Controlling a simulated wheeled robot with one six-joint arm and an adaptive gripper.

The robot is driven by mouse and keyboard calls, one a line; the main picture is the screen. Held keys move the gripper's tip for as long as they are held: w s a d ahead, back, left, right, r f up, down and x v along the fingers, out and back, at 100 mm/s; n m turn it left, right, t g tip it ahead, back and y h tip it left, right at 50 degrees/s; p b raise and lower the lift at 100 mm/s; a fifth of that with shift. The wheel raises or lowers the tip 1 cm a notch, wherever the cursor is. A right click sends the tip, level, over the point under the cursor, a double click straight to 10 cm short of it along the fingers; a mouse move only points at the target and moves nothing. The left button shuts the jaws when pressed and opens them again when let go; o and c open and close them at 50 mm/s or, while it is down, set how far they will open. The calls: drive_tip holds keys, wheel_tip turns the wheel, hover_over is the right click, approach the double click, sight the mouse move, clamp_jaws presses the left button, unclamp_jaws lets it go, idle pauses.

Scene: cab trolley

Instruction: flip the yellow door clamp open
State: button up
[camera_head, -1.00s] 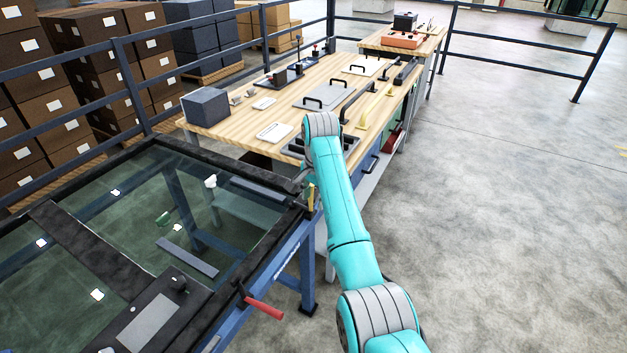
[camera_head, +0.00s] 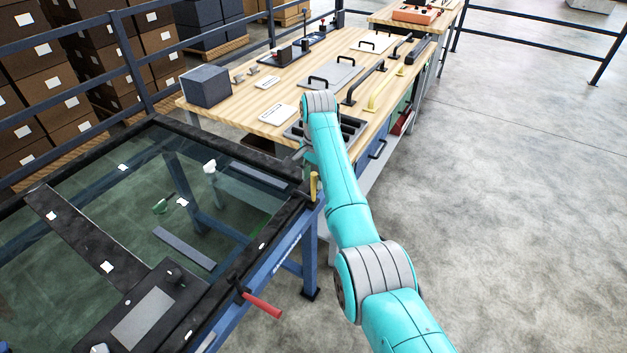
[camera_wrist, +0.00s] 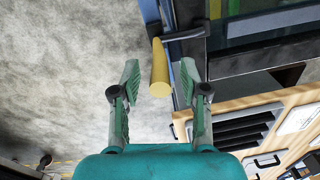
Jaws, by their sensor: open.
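The yellow door clamp (camera_head: 313,186) stands roughly upright at the right corner of the dark-framed glass door (camera_head: 230,143) in the head view. In the wrist view, its yellow handle (camera_wrist: 160,70) points toward the camera, beside a dark bracket (camera_wrist: 186,35) on the frame. My gripper (camera_wrist: 160,66) is open, its two green-grey fingers on either side of the handle. The handle looks nearer the right finger; a gap shows on the left. I cannot tell whether either finger touches it. In the head view my gripper is mostly hidden behind my arm.
A red-handled lever (camera_head: 262,305) sticks out from the frame's near edge. A wooden workbench (camera_head: 262,98) with handles, plates and a grey box (camera_head: 207,87) stands behind. Railings (camera_head: 140,60) and stacked cartons are at the back left. The floor (camera_head: 510,220) at right is clear.

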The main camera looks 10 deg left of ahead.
drive_tip(key=shift+f, duration=0.85)
clamp_jaws()
